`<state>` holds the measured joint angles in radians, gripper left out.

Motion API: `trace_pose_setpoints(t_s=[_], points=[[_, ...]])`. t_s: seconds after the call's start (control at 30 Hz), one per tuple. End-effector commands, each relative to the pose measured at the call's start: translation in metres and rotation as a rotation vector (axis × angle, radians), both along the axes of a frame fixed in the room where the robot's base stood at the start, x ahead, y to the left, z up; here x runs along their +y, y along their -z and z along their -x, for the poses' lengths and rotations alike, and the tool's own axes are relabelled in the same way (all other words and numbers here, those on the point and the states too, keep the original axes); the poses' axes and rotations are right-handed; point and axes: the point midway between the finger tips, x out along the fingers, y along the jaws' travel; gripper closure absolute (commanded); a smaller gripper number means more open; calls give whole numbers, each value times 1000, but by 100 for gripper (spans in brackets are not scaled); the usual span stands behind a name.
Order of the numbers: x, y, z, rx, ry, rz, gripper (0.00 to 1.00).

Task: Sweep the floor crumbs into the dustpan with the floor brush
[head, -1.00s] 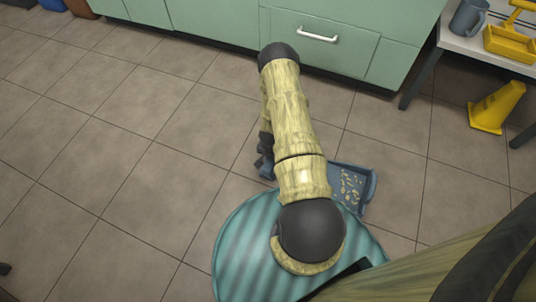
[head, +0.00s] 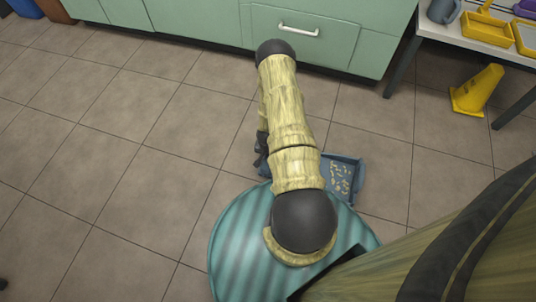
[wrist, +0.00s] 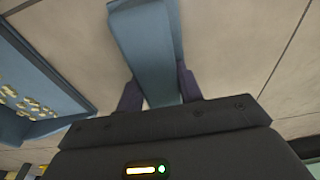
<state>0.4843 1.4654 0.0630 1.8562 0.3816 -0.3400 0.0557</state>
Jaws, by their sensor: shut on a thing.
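The blue dustpan (head: 358,176) lies on the floor to the right of my arm in the head view, partly hidden by it. Pale yellow crumbs (head: 341,180) are scattered in its tray. In the wrist view the dustpan (wrist: 62,127) is at the left, with crumbs (wrist: 30,106) in it. My gripper (wrist: 158,92) is shut on a blue bar-like part of the floor brush (wrist: 147,45), which extends up the picture. The brush's bristles cannot be made out. In the head view my gripper (head: 261,150) is mostly hidden by my arm, just left of the dustpan.
Green cabinets (head: 200,22) stand along the back. A yellow cone (head: 477,90) is on the floor below a side table (head: 466,27) with a grey mug (head: 441,10) and yellow trays. The tiled floor to the left is largely clear.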

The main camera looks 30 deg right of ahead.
Motion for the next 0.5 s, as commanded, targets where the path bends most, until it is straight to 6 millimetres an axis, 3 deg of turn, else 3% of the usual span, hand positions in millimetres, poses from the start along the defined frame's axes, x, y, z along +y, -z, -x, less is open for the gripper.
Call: trace_pose_setpoints(t_s=[0.23,0.5], points=[[-2,0,3,1,1,1,82],[-16,1,20,2,3,0,82]])
